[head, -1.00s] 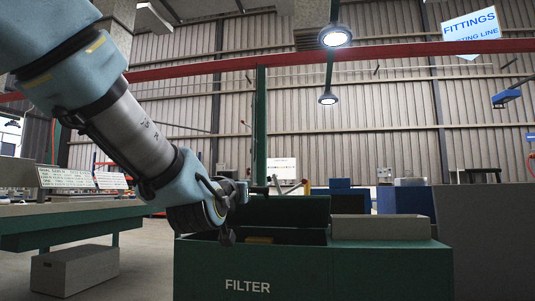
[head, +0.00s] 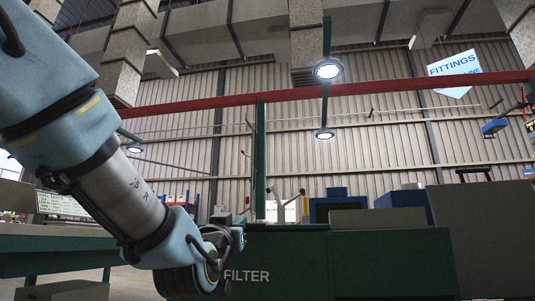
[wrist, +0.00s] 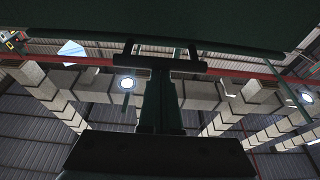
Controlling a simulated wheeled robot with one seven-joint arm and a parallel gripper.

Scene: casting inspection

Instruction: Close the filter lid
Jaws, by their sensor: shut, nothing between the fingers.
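The dark green filter box (head: 390,265) has FILTER written on its front. Its lid (head: 288,227) shows in the head view only as a thin green strip, low along the box's top edge, so any small gap cannot be told. In the wrist view a dark green panel, seemingly the lid (wrist: 220,18), fills the top. A dark bar on two short posts, like a handle (wrist: 195,65), is at its edge. My gripper (wrist: 160,78) is shut and empty, its fingers close to that bar; contact is unclear. In the head view my wrist is at the box's left front, fingers hidden.
A grey block (head: 375,217) is at the box's right top. A grey panel (head: 485,235) stands to the right. A green-edged bench (head: 55,243) with a grey box (head: 65,290) under it is at the left. Blue equipment (head: 330,203) stands behind.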

